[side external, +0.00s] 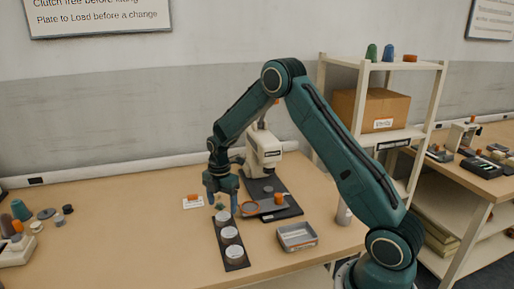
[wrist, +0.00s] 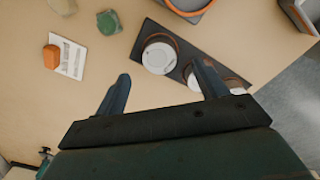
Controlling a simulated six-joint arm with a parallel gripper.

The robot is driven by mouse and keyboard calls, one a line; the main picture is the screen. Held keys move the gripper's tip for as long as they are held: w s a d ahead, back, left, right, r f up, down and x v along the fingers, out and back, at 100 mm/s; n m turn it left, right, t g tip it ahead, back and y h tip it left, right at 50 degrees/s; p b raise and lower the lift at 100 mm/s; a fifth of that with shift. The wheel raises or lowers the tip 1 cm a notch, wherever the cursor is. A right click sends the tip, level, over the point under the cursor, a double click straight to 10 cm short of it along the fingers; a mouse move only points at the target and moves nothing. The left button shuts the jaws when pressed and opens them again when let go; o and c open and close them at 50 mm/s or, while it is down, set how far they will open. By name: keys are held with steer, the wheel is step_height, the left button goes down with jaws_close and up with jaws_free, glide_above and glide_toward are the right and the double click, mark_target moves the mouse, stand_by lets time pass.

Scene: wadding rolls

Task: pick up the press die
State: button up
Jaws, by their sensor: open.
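My gripper (side external: 222,204) is open and points down over the table, just behind the far end of a dark strip (side external: 236,264) that holds three round white-topped pieces. In the wrist view my fingers (wrist: 161,68) are spread and empty, with the far white-topped piece (wrist: 159,58) showing between them. I cannot tell for certain which thing is the press die. A small green knobbed piece (wrist: 107,22) lies on the bare table beyond my fingers. An orange block (wrist: 51,57) sits on a white printed card (wrist: 70,62) to its left.
A white bench press (side external: 263,150) stands behind, its dark base (side external: 291,211) carrying an orange ring and an orange cylinder (side external: 278,198). A metal tray (side external: 297,235) is to the right. Coloured cones and discs (side external: 22,210) sit far left. The table's left middle is clear.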

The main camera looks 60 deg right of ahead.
mark_target(223, 216)
steer(key=shift+f, duration=2.6)
steer(key=c, duration=1.3)
